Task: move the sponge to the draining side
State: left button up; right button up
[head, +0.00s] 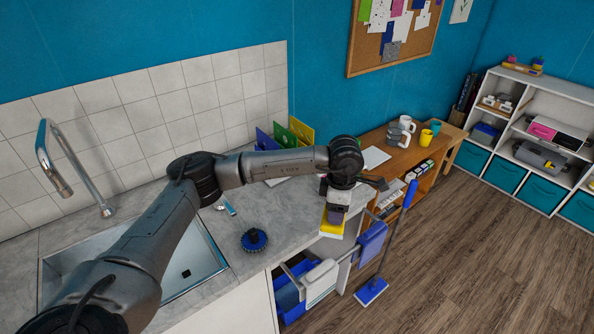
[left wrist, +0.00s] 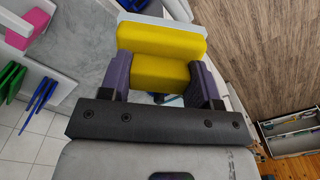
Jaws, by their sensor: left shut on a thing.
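The yellow sponge (head: 332,228) is at the right end of the grey counter (head: 290,205) in the head view, below my left gripper (head: 336,208). In the left wrist view, the sponge (left wrist: 160,42) shows a pale layer along its far edge. The purple finger pads of my left gripper (left wrist: 161,80) are on either side of its narrower part, shut on it. I cannot tell whether the sponge touches the counter. The sink (head: 185,272) is at the left, partly hidden behind my left arm. My right gripper is not in view.
A blue round brush (head: 254,240) lies between sink and sponge. Colourful upright boards (head: 290,134) stand at the back by the tiles. A tap (head: 75,170) rises behind the sink. Cloths (head: 371,242) hang off the counter's right side, near a blue mop (head: 371,291).

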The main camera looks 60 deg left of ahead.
pick_arm(q)
jog(key=a+n, duration=1.9)
jog(key=shift+s+f+b, duration=0.2)
jog(key=shift+s+b, duration=0.05)
jog(key=shift+b, duration=0.05)
notch_tip(320, 180, down, 7)
jog(key=b, duration=0.2)
jog(key=shift+b, duration=0.3)
jog(key=shift+f, duration=0.1)
